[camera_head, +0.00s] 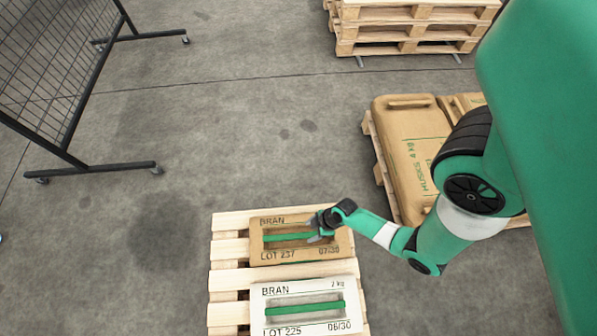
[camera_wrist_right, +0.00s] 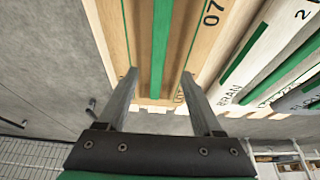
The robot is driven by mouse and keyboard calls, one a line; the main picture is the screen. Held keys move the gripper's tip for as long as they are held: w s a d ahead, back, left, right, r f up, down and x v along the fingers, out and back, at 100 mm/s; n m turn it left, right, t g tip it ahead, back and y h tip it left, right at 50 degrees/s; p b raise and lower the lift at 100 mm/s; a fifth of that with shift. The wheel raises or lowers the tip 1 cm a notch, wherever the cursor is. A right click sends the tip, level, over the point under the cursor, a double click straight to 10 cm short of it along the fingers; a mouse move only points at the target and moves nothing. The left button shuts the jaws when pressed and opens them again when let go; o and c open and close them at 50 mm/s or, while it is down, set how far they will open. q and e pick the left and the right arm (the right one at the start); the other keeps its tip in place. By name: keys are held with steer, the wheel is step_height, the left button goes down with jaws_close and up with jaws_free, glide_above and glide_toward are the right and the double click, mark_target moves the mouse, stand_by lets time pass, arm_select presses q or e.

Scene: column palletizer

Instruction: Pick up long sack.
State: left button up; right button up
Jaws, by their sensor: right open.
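A brown sack marked BRAN, LOT 237 (camera_head: 291,254) lies on a wooden pallet (camera_head: 229,248) in the head view. A green handle strip runs along its recessed top, and the strip also shows in the right wrist view (camera_wrist_right: 158,40). My right gripper (camera_head: 316,228) is at the right end of this sack, close to the handle. In the right wrist view its two fingers (camera_wrist_right: 158,76) are apart, one on each side of the green strip. Whether they touch the sack, I cannot tell. A long brown sack marked 4 kg (camera_head: 405,140) lies on another pallet. My left gripper is not in view.
A white BRAN sack, LOT 225 (camera_head: 303,314) lies just in front of the brown one, with a narrow gap. Stacked empty pallets (camera_head: 400,30) stand at the back. A wheeled mesh fence (camera_head: 60,90) is at the left. The floor between is clear.

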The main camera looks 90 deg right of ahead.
mark_target(299, 235)
steer(key=b+x, duration=0.1)
steer(key=x, duration=0.2)
steer(key=shift+w+f+b, duration=0.15)
steer(key=shift+f+b, duration=0.2)
steer(key=shift+b, duration=0.05)
steer(key=shift+w+d, duration=0.1)
steer(key=shift+w, duration=0.1)
steer(key=b+x, duration=0.4)
steer(key=x, duration=0.1)
steer(key=shift+w+f, duration=0.1)
steer(key=shift+f, duration=0.05)
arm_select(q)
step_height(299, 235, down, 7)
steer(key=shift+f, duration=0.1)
arm_select(e)
jaws_close()
steer(key=shift+w, duration=0.1)
